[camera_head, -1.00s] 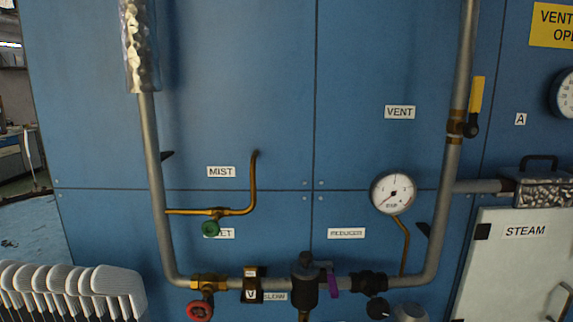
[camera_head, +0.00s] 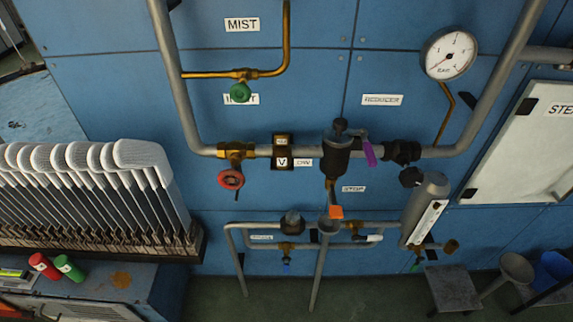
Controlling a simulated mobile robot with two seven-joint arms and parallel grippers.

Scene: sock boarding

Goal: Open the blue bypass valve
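A small brass valve (camera_head: 286,248) with a small blue handle (camera_head: 287,262) hangs on the lower pipe loop, below the main pipe. It is the only blue-handled valve I can make out. The handle is too small to tell whether the valve is open or closed. A dark round fitting (camera_head: 292,222) sits on the pipe just above it. Neither of my grippers is in view.
Above are a red handwheel (camera_head: 231,179), a green handwheel (camera_head: 240,92), a purple lever (camera_head: 369,154) and a gauge (camera_head: 449,54). A rack of white sock forms (camera_head: 100,160) stands left. A grey cylinder (camera_head: 425,208) and a stool (camera_head: 452,287) stand right.

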